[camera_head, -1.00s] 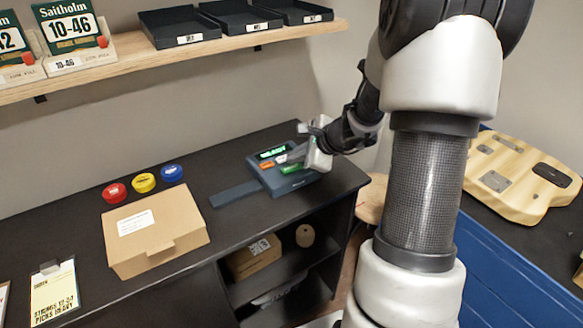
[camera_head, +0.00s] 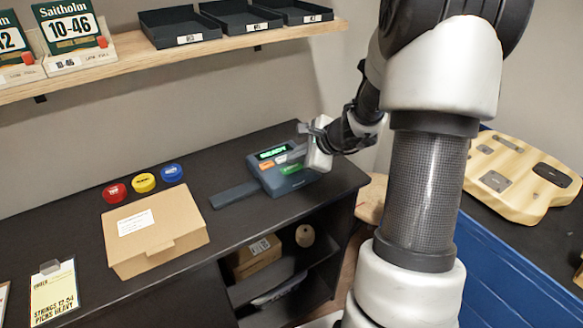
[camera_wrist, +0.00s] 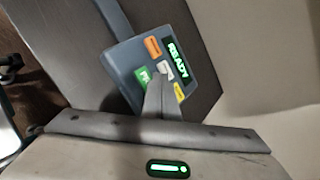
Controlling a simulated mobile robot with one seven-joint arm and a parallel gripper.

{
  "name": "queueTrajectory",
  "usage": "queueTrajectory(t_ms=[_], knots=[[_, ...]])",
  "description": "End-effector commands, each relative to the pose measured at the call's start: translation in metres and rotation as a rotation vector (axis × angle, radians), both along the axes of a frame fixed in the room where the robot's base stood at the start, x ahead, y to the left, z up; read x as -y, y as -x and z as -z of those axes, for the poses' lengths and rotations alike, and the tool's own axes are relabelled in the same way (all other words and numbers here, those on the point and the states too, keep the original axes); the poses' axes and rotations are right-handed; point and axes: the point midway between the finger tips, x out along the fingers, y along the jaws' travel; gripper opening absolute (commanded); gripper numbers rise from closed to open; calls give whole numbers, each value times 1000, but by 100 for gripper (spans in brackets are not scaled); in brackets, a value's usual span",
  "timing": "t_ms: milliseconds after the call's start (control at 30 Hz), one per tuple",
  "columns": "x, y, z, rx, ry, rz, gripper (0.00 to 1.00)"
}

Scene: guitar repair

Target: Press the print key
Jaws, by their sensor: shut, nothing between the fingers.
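The label printer is a blue-grey device (camera_head: 270,178) on the dark counter, with a lit green display reading READY in the wrist view (camera_wrist: 178,61). Its keys show in the wrist view: an orange key (camera_wrist: 153,46), a green key (camera_wrist: 140,74), a white key (camera_wrist: 165,68) and a yellow key (camera_wrist: 179,92). The green key's lettering is partly covered and not fully readable. My gripper (camera_wrist: 158,82) is shut and empty, its tips over the keypad between the green and white keys. I cannot tell whether they touch a key. In the head view my gripper (camera_head: 285,158) reaches in from the right.
A cardboard box (camera_head: 155,232) and red (camera_head: 114,192), yellow (camera_head: 143,182) and blue (camera_head: 171,173) round tins stand left of the printer. A wooden shelf (camera_head: 170,54) with trays runs above. A guitar body (camera_head: 520,175) lies on the right bench.

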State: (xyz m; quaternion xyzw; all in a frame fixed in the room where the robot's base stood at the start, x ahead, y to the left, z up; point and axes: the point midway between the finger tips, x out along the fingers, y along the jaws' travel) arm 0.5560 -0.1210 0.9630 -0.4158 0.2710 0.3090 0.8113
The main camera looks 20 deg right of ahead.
Motion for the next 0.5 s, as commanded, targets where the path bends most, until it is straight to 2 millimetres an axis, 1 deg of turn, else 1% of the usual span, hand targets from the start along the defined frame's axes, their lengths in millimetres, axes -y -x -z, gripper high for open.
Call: queueTrajectory(t_ms=[267, 500], knots=[[0, 0, 9, 1, 1, 0, 0], [0, 0, 8, 0, 0, 0, 0]])
